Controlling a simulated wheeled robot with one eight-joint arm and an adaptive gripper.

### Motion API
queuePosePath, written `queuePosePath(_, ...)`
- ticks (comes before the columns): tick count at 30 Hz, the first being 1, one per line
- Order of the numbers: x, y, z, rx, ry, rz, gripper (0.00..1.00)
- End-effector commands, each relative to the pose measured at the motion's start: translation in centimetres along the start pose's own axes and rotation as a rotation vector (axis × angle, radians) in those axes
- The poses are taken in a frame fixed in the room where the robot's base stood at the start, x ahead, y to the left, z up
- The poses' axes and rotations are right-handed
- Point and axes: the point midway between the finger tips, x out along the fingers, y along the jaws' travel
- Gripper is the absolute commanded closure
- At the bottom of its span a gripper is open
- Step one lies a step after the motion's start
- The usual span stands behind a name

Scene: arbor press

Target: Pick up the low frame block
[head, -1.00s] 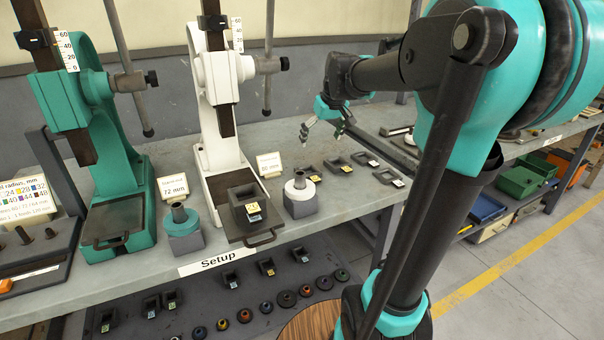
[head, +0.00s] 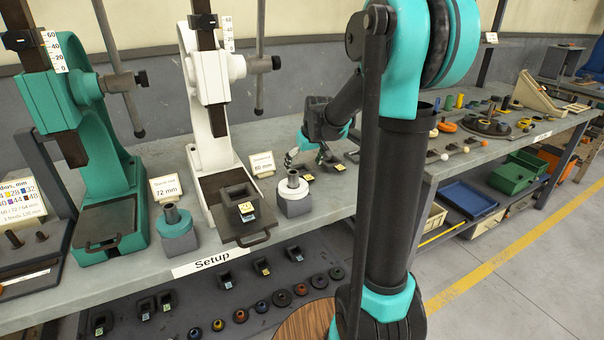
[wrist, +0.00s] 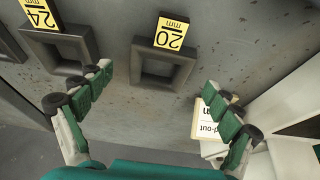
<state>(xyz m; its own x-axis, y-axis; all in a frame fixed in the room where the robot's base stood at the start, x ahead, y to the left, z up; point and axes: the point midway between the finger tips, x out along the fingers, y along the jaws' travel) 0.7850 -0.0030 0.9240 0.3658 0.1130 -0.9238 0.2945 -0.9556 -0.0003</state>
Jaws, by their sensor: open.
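Small dark square frame blocks lie on the bench right of the white press. The one tagged 20 mm (wrist: 165,84) is in the middle of the wrist view. It also shows in the head view (head: 305,170). My gripper (wrist: 157,78) is open and empty above it, the fingers spread to either side of the block. In the head view my gripper (head: 308,155) hangs just above that block. A second frame block, tagged 24 mm (wrist: 88,44), lies beside it, left in the wrist view. Which block is lower is hard to tell. My arm hides part of the row.
A printed card (head: 262,163) and a grey block with a white ring (head: 293,200) stand close to the left. The white press (head: 208,110) holds a frame block (head: 236,198) on its plate. The green press (head: 85,150) is further left. More frame blocks lie on the lower shelf.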

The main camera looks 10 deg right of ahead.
Motion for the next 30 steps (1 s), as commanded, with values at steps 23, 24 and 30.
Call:
queuePosePath(23, 2.2, 0.0, 0.0, 0.000, 0.000, 0.000, 0.46)
queuePosePath(24, 2.2, 0.0, 0.0, 0.000, 0.000, 0.000, 0.51)
queuePosePath(30, 2.2, 0.0, 0.0, 0.000, 0.000, 0.000, 0.72)
